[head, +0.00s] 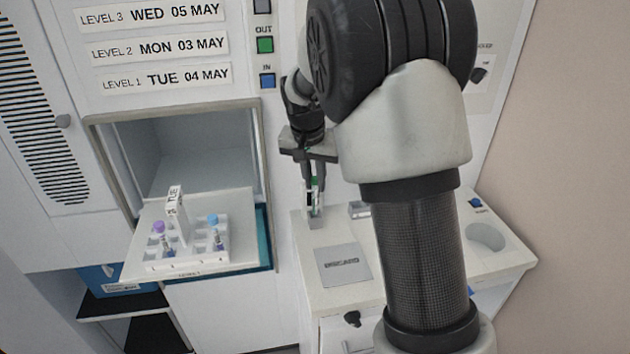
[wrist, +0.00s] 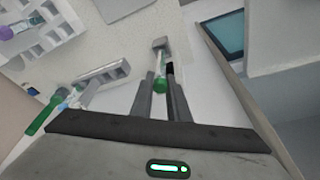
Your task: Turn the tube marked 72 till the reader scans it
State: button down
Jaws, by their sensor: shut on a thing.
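My gripper (head: 313,205) points down over the white bench and is shut on a green-capped tube. In the wrist view the tube's green cap (wrist: 160,87) shows between the two fingers (wrist: 163,80), with a small grey block (wrist: 162,45) just beyond it. Part of the tube is hidden by the fingers, and I cannot read a number on it. I cannot tell which part is the reader or whether it has scanned. A second green-capped tube (wrist: 45,113) shows at the left of the wrist view, beside a grey holder (wrist: 103,76).
A white rack (head: 190,265) with a purple-capped tube (head: 159,228) and a blue-capped tube (head: 213,220) stands on the shelf in the open hatch. My arm hides much of the bench.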

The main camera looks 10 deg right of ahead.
jog(key=shift+r+p, duration=0.3)
jog(key=shift+r, duration=0.3)
jog(key=c, duration=1.6)
grip_release()
jog(key=p+v, duration=0.1)
jog(key=v, duration=1.6)
jog(key=shift+r, duration=0.2)
